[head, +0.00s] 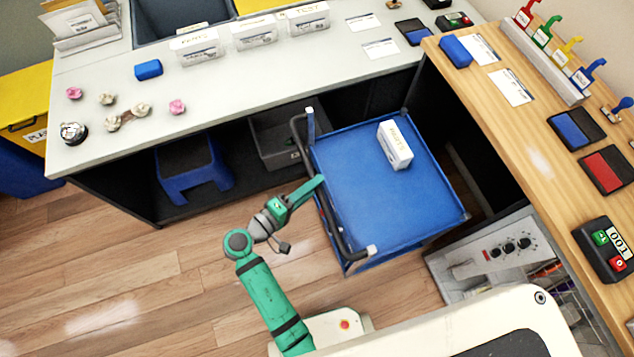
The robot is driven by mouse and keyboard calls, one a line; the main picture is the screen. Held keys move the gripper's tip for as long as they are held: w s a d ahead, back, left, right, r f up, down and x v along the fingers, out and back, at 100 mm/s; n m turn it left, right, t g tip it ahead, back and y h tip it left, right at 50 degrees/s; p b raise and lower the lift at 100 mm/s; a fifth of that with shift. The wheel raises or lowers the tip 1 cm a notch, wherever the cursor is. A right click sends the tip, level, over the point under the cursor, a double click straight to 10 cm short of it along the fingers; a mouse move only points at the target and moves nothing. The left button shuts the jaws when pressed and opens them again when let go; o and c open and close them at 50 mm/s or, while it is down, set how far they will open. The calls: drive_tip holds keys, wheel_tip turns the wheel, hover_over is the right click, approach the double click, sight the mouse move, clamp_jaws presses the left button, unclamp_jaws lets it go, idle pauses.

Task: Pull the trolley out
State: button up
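The trolley (362,205) has a flat blue deck and a dark push handle (332,219) along its left side. It stands on the floor in the corner between the grey counter and the wooden counter, its far part close under them. A white box (395,146) with lettering sits on the deck. My gripper (320,183) is at the end of my green arm, its tip over the trolley's left edge by the handle. From this view I cannot tell whether it touches the handle or whether its fingers are open.
The grey counter (230,75) runs along the back and the wooden counter (545,150) along the right. A blue step stool (195,172) and a grey crate (275,150) stand under the grey counter. A metal unit (490,255) stands right of the trolley. The wooden floor (130,265) at left is clear.

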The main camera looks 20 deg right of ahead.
drive_tip(key=v, duration=0.9)
idle(0.3)
drive_tip(key=s+a+f+n+t+y, duration=0.2)
drive_tip(key=s+a+f+y, duration=0.2)
drive_tip(key=s+f+y, duration=0.7)
drive_tip(key=s+d+r+m+t+y, duration=0.1)
drive_tip(key=s+r+m+t, duration=0.2)
drive_tip(key=r, duration=0.6)
drive_tip(key=s+d+r+m+t+y, duration=0.2)
drive_tip(key=s+r, duration=0.3)
drive_tip(key=r, duration=0.4)
drive_tip(key=shift+r+m+t, duration=0.3)
drive_tip(key=shift+m+t, duration=0.1)
drive_tip(key=shift+m, duration=0.4)
drive_tip(key=shift+c, duration=0.6)
